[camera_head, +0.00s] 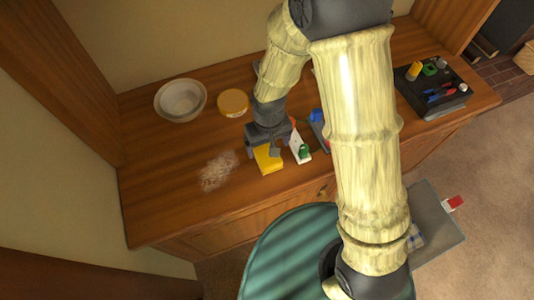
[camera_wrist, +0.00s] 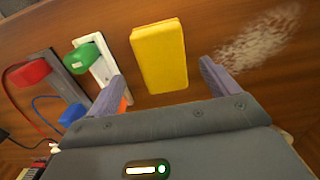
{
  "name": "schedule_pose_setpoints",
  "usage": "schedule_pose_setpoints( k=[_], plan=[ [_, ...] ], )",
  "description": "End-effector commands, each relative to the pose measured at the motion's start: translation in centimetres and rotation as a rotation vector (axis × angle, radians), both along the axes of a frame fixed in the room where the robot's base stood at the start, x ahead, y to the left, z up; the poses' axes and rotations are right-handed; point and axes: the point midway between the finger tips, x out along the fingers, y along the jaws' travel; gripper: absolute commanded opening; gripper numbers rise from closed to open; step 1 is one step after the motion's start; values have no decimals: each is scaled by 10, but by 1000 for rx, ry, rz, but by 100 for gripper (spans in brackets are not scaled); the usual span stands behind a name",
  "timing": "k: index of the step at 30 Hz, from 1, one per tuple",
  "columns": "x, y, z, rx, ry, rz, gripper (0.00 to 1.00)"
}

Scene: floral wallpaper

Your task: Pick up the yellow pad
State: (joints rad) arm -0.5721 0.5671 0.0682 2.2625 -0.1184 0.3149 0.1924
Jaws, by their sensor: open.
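The yellow pad (camera_head: 267,160) is a flat block lying on the wooden counter, partly hidden by my gripper in the head view. In the wrist view the whole yellow pad (camera_wrist: 159,56) shows, lying just beyond and between my two fingers. My gripper (camera_head: 268,146) is over the pad in the head view. In the wrist view my gripper (camera_wrist: 160,82) is open with nothing between its fingertips. I cannot tell the exact height of the fingers above the counter.
A white board with a green piece (camera_wrist: 88,56) lies close left of the pad in the wrist view, and a grey board with a red piece (camera_wrist: 31,72) further left. A pale powdery patch (camera_head: 218,170), bowls (camera_head: 181,99) and a round yellow-lidded tub (camera_head: 233,103) are on the counter (camera_head: 160,205).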

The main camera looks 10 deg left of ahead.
Motion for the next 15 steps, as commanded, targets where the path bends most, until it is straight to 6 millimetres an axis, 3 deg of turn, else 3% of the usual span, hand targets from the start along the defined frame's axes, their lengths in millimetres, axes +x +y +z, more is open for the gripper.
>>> schedule_pose_setpoints(
  k=[9,15],
  plan=[
    [0,3,-41,-2,2,1,87],
    [1,3,-46,0,0,0,87]
  ],
)
